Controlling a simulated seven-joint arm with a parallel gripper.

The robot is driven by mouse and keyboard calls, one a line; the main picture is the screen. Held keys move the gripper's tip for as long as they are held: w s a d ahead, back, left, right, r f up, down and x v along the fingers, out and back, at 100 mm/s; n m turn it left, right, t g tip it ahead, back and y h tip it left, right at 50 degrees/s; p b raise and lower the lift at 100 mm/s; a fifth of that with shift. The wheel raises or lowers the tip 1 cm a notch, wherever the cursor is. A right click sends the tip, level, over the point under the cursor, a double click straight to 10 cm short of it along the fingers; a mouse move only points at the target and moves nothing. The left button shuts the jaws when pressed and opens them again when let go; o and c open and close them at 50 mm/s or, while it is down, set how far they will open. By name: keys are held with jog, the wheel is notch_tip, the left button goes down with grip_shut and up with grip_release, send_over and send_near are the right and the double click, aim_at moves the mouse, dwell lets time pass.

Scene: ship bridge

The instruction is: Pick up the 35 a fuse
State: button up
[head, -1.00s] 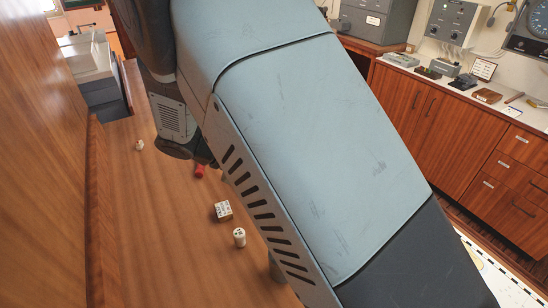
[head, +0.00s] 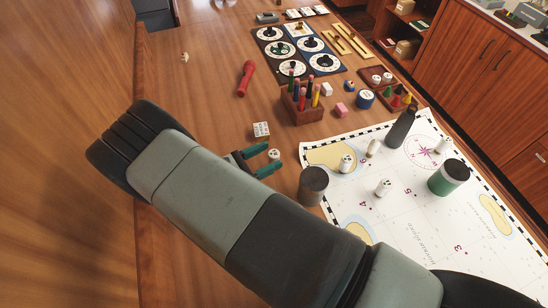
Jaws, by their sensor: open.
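My gripper (head: 265,160) is open, low over the wooden desk. Its two dark green fingers point right. A small white cylinder, fuse-like, (head: 274,155) shows at the fingertips, between them or just beyond; I cannot tell whether they touch. More small white cylinders are on the chart: one (head: 345,163) near the yellow patch, one (head: 383,187) right of it, and one (head: 442,145) at the far right. A paler cylinder (head: 373,148) is behind them. The markings are too small to read, so I cannot tell which is the 35 A fuse.
A white printed cube (head: 261,130) sits just behind the fingers. A dark brown cup (head: 313,186) stands to their right.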

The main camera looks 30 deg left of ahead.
jog(key=x, duration=0.4)
jog(key=shift+w+d+r, duration=0.15)
jog(key=shift+w+d, duration=0.05)
jog(key=shift+w, duration=0.1)
jog(key=c, duration=1)
